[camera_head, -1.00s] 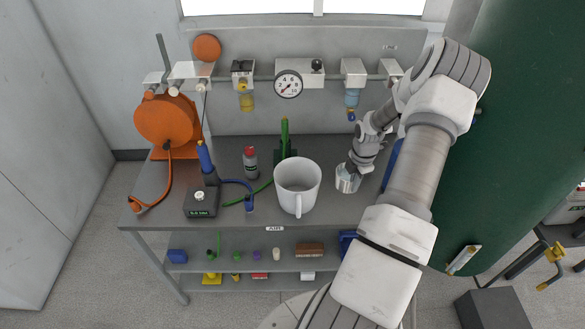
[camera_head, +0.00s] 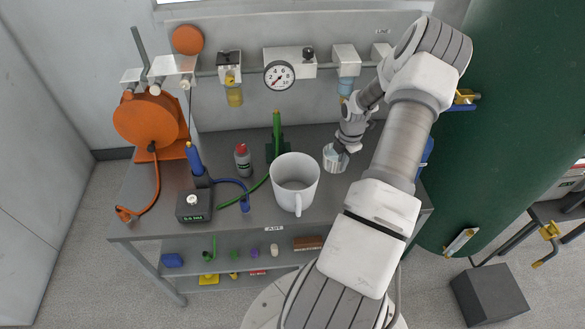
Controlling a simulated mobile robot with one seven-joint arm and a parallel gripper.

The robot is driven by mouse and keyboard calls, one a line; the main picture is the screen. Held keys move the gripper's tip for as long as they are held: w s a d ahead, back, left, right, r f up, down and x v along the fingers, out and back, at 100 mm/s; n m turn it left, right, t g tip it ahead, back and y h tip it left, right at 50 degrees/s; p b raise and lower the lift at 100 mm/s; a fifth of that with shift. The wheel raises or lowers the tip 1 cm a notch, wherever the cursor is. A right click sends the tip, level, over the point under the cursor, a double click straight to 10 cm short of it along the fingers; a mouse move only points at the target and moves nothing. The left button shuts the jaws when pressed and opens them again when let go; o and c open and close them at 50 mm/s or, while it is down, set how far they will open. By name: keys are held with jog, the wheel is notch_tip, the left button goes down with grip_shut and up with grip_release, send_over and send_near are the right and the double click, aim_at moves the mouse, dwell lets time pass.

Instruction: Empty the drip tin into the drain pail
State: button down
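The drip tin (camera_head: 334,160) is a small pale metal cup at the right of the bench, behind and to the right of the drain pail. Something light blue-grey shows in its mouth. My gripper (camera_head: 341,148) is at its rim and appears shut on it; the fingers are small and partly hidden. The tin looks near upright; I cannot tell how far it is above the bench. The drain pail (camera_head: 296,186) is a large white open vessel with a front handle, standing upright at the bench middle. It and the tin are apart.
A red-capped bottle (camera_head: 243,161), a green fitting (camera_head: 277,140) with a hose, and a grey box (camera_head: 194,205) stand on the bench (camera_head: 245,226) left of the pail. An orange reel (camera_head: 146,120) is far left. A green tank (camera_head: 500,130) bounds the right.

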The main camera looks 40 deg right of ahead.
dwell(0.3)
jog(key=shift+w+a+r+g+h, duration=0.15)
jog(key=shift+a+r+h, duration=0.15)
jog(key=shift+a+h, duration=0.2)
jog(key=shift+w+a+r+g+h, duration=0.15)
jog(key=shift+a+r+h, duration=0.2)
jog(key=shift+h, duration=0.15)
jog(key=shift+w+a+r+g+h+b, duration=0.15)
jog(key=shift+a+r+h+b, duration=0.25)
jog(key=shift+r, duration=0.35)
jog(key=shift+a+r+g+h+b, duration=0.1)
jog(key=shift+a+r+h+b, duration=0.15)
jog(key=shift+r+h, duration=0.35)
jog(key=shift+w+a+r+g+h+b, duration=0.15)
jog(key=shift+a+r+h+b, duration=0.15)
jog(key=shift+r, duration=0.55)
jog(key=shift+a+r+h+b, duration=0.3)
jog(key=shift+a+r+b, duration=0.1)
jog(key=shift+b, duration=0.45)
jog(key=shift+w+a+h+b, duration=0.15)
jog(key=shift+a+h+b, duration=0.15)
jog(key=shift+b, duration=0.85)
jog(key=shift+w+a+f+g+h+b, duration=0.15)
jog(key=shift+a+h+b, duration=0.15)
jog(key=shift+b, duration=0.85)
jog(key=shift+a+f+g+h+b, duration=0.15)
jog(key=shift+a+h+b, duration=0.15)
jog(key=shift+b, duration=0.85)
